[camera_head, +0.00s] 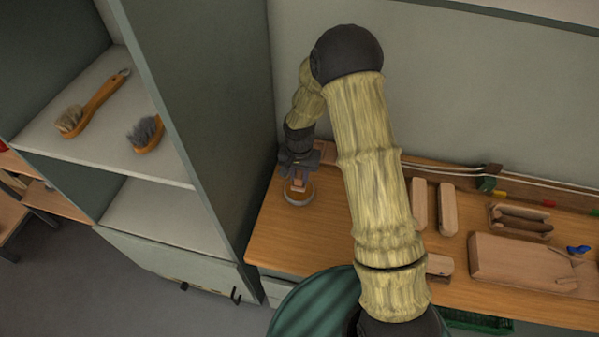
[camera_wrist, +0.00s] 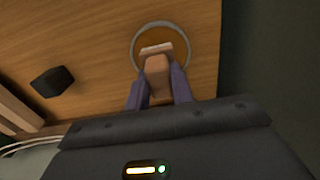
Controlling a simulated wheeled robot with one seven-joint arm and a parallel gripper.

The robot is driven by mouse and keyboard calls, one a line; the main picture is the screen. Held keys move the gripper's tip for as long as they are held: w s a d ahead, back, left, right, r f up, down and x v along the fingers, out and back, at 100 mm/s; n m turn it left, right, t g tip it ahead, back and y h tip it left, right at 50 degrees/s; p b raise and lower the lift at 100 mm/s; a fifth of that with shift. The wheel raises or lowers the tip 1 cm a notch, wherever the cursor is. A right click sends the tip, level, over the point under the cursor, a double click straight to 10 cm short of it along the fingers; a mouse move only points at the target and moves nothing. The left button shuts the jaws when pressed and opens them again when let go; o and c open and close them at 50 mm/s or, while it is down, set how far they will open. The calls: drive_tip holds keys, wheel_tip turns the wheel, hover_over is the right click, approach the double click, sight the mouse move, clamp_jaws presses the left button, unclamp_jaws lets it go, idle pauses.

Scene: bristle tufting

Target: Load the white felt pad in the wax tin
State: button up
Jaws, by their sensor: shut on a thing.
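My gripper (camera_wrist: 159,88) is shut on the tan handle (camera_wrist: 158,66) of the felt pad. The pad's pale felt end (camera_wrist: 156,48) shows at the far end of the handle in the wrist view. The wax tin (camera_wrist: 135,38) is a round grey rim on the wooden bench, with a brown inside. The felt end appears inside the tin's rim in that view. I cannot tell whether it touches the wax. In the head view my gripper (camera_head: 298,176) is directly above the tin (camera_head: 298,202), near the bench's left end, and hides most of the pad.
A tall grey-green cabinet (camera_head: 215,120) with brushes on its shelf stands close to the left. Wooden blocks (camera_head: 447,208) and a larger board (camera_head: 520,262) lie on the bench (camera_head: 275,245) to the right. A small dark block (camera_wrist: 52,82) is left of the tin in the wrist view.

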sight(300, 174)
drive_tip(key=shift+f, duration=0.65)
drive_tip(key=shift+f+b, duration=0.55)
drive_tip(key=shift+b, duration=0.05)
idle(1.9)
drive_tip(key=shift+r, duration=0.1)
drive_tip(key=shift+r+p, duration=2.55)
drive_tip(key=shift+r, duration=0.95)
drive_tip(key=shift+f, duration=0.1)
